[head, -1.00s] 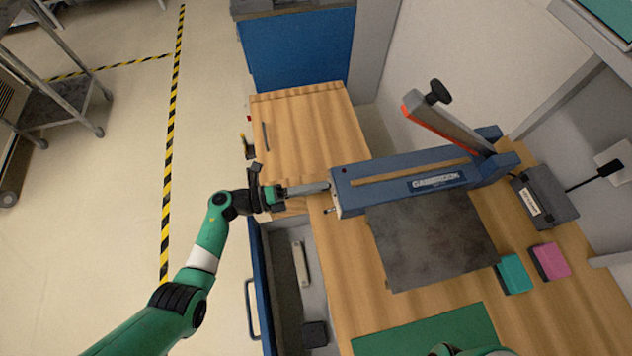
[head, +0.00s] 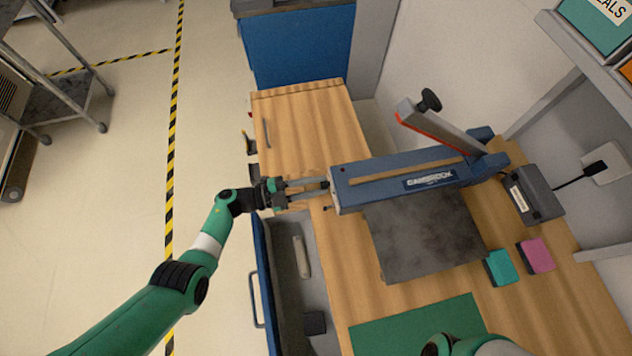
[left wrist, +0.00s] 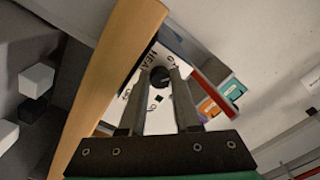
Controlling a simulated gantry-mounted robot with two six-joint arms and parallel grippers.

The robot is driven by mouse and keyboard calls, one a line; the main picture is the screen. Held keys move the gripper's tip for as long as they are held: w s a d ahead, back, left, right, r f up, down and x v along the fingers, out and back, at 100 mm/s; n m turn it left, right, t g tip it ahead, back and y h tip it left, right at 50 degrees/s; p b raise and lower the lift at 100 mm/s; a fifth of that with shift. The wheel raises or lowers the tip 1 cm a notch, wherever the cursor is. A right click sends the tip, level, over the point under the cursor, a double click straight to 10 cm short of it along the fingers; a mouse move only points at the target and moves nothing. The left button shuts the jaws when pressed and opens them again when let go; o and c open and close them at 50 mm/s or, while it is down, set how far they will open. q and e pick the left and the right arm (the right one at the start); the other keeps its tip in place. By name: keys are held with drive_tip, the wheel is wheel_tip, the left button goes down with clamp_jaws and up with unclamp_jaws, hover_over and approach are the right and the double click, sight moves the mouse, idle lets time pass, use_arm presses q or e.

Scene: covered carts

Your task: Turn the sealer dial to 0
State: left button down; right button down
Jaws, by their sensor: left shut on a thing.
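The blue sealer (head: 400,180) stands on the wooden bench, its long arm raised at the right. Its dial is hidden by my gripper in the head view. In the left wrist view the dark round dial (left wrist: 160,76) sits on a white panel with HEAT lettering; other marks are too small to read surely. My left gripper (head: 327,187) is at the sealer's left end. In the left wrist view its fingertips (left wrist: 159,72) are on both sides of the dial, shut on it. My right gripper is out of view.
A grey plate (head: 425,240) lies in front of the sealer. Teal (head: 499,267) and pink (head: 536,254) blocks and a dark grey box (head: 535,194) are to the right. An open drawer (head: 290,230) lies below my left gripper. A green mat (head: 415,325) is at the front.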

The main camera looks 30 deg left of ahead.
use_arm(q)
drive_tip(key=n, duration=0.3)
drive_tip(key=shift+n+p, duration=0.3)
drive_tip(key=shift+p, duration=0.05)
drive_tip(key=shift+n, duration=1.5)
drive_tip(key=c, duration=0.6)
unclamp_jaws()
drive_tip(key=p+v, duration=0.2)
drive_tip(key=v, duration=0.9)
drive_tip(key=shift+s+a, duration=0.2)
drive_tip(key=shift+a, duration=0.05)
